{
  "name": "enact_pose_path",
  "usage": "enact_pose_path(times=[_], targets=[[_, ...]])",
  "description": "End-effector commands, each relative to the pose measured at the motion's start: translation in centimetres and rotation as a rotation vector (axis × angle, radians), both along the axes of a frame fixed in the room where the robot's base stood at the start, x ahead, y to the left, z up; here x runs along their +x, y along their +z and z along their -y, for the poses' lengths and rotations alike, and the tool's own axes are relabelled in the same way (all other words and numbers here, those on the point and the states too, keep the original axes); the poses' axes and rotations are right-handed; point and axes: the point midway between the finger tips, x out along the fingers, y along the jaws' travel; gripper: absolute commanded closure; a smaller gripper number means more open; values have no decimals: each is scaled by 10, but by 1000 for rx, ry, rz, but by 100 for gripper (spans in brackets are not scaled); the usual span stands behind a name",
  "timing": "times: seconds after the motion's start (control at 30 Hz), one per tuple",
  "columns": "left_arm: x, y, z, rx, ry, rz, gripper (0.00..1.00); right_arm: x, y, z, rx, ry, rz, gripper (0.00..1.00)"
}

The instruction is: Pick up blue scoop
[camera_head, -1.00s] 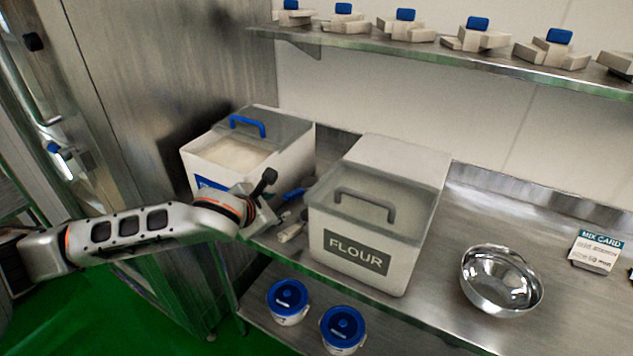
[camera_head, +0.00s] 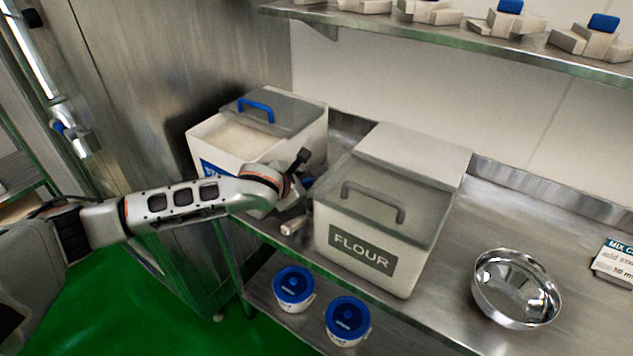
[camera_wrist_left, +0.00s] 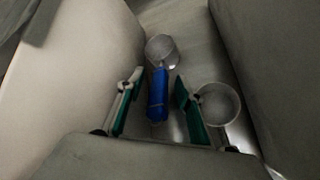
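The blue scoop (camera_wrist_left: 158,95) lies on the steel counter between two bins, with a blue handle and a round metal cup at its far end in the left wrist view. My left gripper (camera_wrist_left: 155,95) is open, with one green-lined finger on each side of the handle; whether it touches the handle I cannot tell. In the head view my left gripper (camera_head: 296,190) is down in the gap between the bins, and its fingers and the scoop are mostly hidden. My right gripper is not in view.
The flour bin (camera_head: 390,200) stands close on the right and a blue-handled bin (camera_head: 225,140) on the left, leaving a narrow gap. A second round scoop cup (camera_wrist_left: 218,103) lies to the right. A metal bowl (camera_head: 515,290) sits farther right. Blue-lidded tubs (camera_head: 293,287) stand below.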

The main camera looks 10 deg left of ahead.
Motion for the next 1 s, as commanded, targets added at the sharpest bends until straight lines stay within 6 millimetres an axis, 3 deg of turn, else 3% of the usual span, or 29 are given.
enact_pose_path(times=[0.3, 0.47, 0.83, 1.0], targets=[[5, -4, 1, 0, -1, 1, 64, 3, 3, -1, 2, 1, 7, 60], [5, -4, 1, 0, 0, 0, 100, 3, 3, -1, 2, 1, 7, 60], [5, -1, 1, -1, -1, 3, 100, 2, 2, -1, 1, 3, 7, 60], [6, 9, 1, -2, -1, 4, 100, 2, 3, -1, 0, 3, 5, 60]])
